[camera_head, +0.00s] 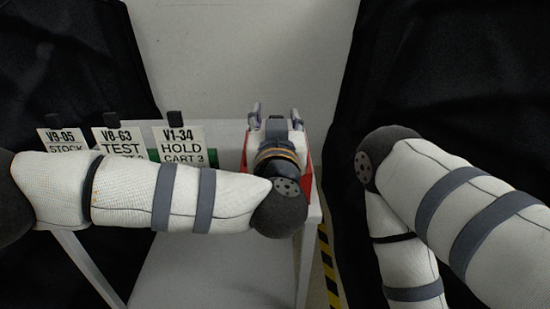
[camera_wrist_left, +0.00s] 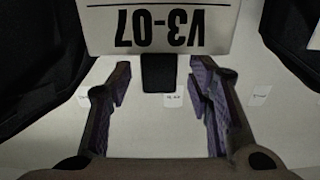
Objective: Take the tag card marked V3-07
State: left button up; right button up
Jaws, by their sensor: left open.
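The tag card marked V3-07 (camera_wrist_left: 160,28) shows upside down at the top of the left wrist view, with its upper part cut off. A black clip (camera_wrist_left: 158,73) sits at the card's edge, in line with the gap between my fingers. My left gripper (camera_wrist_left: 160,85) is open, with one finger on either side of that gap and nothing held. In the head view my left gripper (camera_head: 275,112) points away over the white stand. Red edges show beside it, but the V3-07 lettering is hidden there. My right gripper is not in view.
Cards V9-05 (camera_head: 63,138), V8-63 (camera_head: 119,138) and V1-34 (camera_head: 180,136) stand in a row left of my left gripper, each with a black clip. Black covers (camera_head: 60,60) flank the white stand (camera_head: 220,265). A yellow-black strip (camera_head: 327,265) runs beside it.

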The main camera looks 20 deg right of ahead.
pick_arm(q)
jog(key=shift+r, duration=0.15)
grip_shut()
notch_tip(320, 180, up, 9)
jog(key=shift+s+p, duration=0.1)
jog(key=shift+p, duration=0.45)
jog(key=shift+r, duration=2.75)
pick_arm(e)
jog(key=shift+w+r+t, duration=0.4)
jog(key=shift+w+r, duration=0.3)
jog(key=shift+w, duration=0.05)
